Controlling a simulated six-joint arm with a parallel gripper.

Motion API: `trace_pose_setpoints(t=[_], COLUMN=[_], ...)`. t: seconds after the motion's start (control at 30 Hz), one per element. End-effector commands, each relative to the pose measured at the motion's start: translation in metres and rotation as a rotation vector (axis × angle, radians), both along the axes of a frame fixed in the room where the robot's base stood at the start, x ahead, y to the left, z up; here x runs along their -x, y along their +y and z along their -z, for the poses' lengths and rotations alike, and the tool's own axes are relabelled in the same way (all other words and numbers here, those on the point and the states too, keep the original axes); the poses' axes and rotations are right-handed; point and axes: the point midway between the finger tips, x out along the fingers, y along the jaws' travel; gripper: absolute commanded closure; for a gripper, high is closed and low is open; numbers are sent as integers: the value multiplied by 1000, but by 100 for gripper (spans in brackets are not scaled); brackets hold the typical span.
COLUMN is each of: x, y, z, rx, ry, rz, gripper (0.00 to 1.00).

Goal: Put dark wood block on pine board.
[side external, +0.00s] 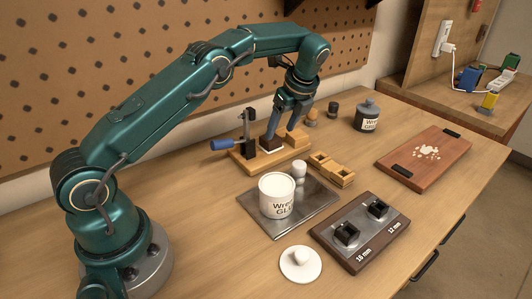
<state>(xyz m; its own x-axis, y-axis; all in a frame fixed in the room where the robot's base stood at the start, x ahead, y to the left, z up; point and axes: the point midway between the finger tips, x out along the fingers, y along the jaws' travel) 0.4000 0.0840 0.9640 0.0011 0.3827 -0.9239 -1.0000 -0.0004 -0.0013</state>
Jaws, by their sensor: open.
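The dark wood block (271,144) appears to rest on the pine board (262,165), to the right of a black upright post. My gripper (281,133) is open and points down over the board. Its fingertips are close to the dark block, one at its top near the left finger and the other to its right. I cannot tell whether a finger touches it. A lighter wood block (297,139) sits at the board's right end.
A blue-handled clamp (222,144) stands on the board's left. A reddish board (400,160) lies right.

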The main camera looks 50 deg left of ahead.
Motion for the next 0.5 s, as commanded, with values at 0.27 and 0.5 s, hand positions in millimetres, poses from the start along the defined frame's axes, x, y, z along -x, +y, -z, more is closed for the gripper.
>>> trace_pose_setpoints(t=[0.27,0.5], x=[0,9], y=[-9,-21], z=[-21,-54], rx=[0,36], ry=[-1,-98], rz=[-1,-106], gripper=[33,33])
